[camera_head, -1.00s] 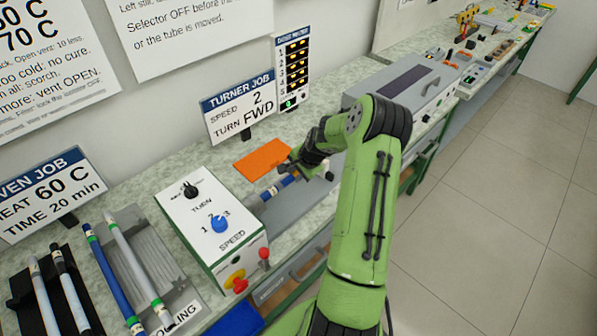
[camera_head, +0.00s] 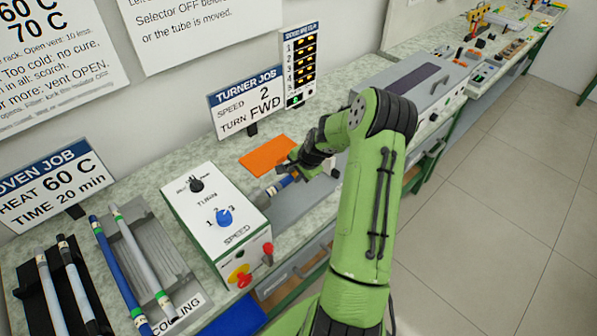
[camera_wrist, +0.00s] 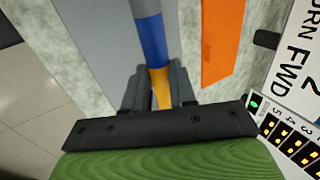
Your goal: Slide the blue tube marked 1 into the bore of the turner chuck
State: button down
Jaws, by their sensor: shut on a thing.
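My gripper (camera_head: 297,172) is shut on the blue tube (camera_head: 284,183) and holds it over the bench, right of the turner box (camera_head: 212,217). The mark 1 is not readable.
An orange mat (camera_head: 268,157) lies behind the gripper. The cooling rack (camera_head: 148,262) with tubes is at the left. A TURNER JOB sign (camera_head: 245,103) stands behind. A grey oven-like box (camera_head: 405,88) is to the right.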

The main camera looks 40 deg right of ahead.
jog(key=shift+a, duration=1.05)
jog(key=c, duration=0.8)
grip_release()
jog(key=shift+c, duration=0.2)
jog(key=p+v, duration=0.1)
jog(key=v, duration=1.4)
jog(key=shift+s+r, duration=0.15)
jog(key=shift+r, duration=0.2)
